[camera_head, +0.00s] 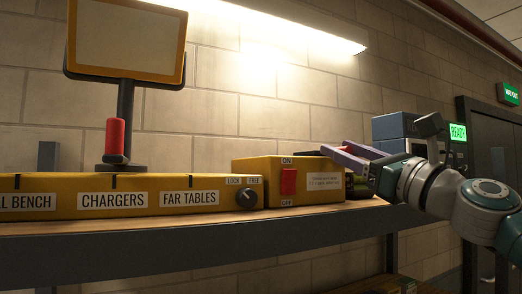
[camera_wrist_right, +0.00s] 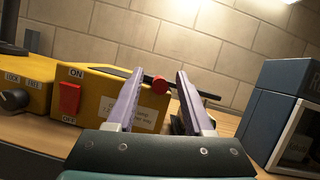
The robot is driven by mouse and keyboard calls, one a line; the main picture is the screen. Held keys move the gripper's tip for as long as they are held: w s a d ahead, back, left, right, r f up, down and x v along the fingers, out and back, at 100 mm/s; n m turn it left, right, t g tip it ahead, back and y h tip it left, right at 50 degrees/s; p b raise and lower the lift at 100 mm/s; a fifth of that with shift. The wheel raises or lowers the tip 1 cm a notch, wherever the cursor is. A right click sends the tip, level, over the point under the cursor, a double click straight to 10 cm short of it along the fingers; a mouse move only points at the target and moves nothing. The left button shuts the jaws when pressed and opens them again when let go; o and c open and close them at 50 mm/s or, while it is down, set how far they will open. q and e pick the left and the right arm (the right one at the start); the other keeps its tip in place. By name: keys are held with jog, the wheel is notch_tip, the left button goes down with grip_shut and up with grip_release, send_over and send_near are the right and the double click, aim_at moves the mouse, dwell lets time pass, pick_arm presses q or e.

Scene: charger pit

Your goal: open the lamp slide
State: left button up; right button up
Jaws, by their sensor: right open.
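A yellow slide bar (camera_head: 140,194) labelled "CHARGERS" and "FAR TABLES" lies along the bench. A red upright handle (camera_head: 115,138) stands on it at the post of a yellow-framed lamp panel (camera_head: 128,40). A black knob (camera_head: 247,197) under the "LOCK" and "FREE" labels sits at the bar's right end; I cannot tell its setting. It also shows in the right wrist view (camera_wrist_right: 13,99). My right gripper (camera_head: 337,153), with purple fingers, is open to the right of the bar, near the yellow switch box. My left gripper is not in view.
The yellow box (camera_head: 262,172) has a red ON/OFF switch (camera_head: 288,181). A red-ended black rod (camera_wrist_right: 160,85) shows between my right fingers, apparently beyond them. A blue box (camera_wrist_right: 275,105) stands to the right. The bench's front edge (camera_head: 150,238) runs below.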

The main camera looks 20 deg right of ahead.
jog(key=shift+c, duration=0.3)
grip_shut()
dwell(1.1)
